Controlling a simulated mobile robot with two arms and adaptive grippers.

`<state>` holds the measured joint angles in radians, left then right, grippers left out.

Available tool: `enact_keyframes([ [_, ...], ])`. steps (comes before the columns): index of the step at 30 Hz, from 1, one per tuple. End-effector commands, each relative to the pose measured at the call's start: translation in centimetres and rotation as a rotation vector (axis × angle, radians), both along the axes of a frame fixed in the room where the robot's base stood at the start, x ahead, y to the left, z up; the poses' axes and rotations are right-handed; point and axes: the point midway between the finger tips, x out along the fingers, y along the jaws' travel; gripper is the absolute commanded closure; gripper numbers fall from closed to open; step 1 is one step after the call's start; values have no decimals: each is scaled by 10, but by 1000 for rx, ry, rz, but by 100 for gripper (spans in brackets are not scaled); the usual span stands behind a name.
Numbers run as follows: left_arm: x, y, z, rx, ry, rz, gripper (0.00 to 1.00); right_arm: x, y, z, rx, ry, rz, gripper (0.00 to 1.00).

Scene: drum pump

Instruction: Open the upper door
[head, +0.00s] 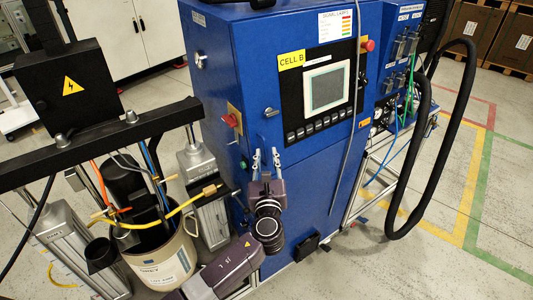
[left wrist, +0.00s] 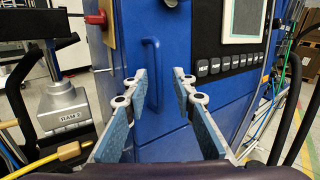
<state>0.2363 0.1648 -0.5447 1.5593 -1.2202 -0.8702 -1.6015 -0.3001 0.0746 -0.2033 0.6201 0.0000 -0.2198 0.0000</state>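The blue cabinet (head: 205,60) stands ahead of me. Its upper door (head: 265,85) carries a screen and a row of buttons and looks shut. A blue bar handle (left wrist: 152,75) shows upright on the cabinet front in the left wrist view. In the head view I cannot make it out near my gripper. My left gripper (head: 266,157) is in front of the cabinet, below the button row. In the left wrist view its two blue-padded fingers (left wrist: 158,100) are wide apart with nothing between them. The handle appears beyond the gap, apart from the fingers. My right gripper is not in view.
A red switch (head: 233,119) sits on the cabinet's left side. A drum (head: 165,258) with hoses and a pump frame (head: 100,145) stands at the left. A thick black hose (head: 463,130) loops at the right. Floor at the far right is clear.

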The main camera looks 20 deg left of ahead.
Motion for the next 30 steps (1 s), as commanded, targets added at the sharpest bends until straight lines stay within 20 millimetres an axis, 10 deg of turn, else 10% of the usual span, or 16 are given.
enact_keyframes([
  [30,7,2,-1,-3,1,0,100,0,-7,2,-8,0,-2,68],
])
